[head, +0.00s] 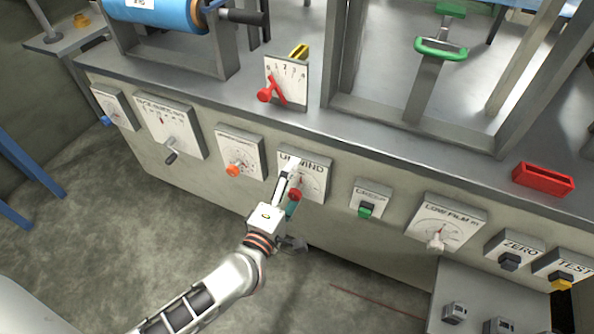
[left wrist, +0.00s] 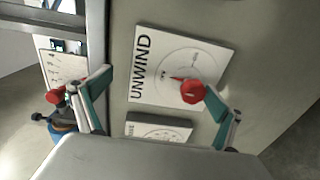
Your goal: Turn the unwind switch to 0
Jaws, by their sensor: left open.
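The unwind switch is a red knob on a white plate marked UNWIND (head: 316,172) on the front of the grey machine. In the left wrist view the plate (left wrist: 150,62) lies turned on its side, and the red knob (left wrist: 191,92) sits at its dial. My left gripper (head: 292,180) is in front of the plate and partly covers it. In the left wrist view the left gripper (left wrist: 158,88) is open, with one finger close to the red knob; I cannot tell whether they touch. The dial's figures are too small to read. My right gripper is not in view.
Other panels flank it: one with an orange knob (head: 233,170) to the left, one with a green switch (head: 365,211) to the right. A plate with a red lever (head: 273,90) stands above. The floor in front is mostly clear.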

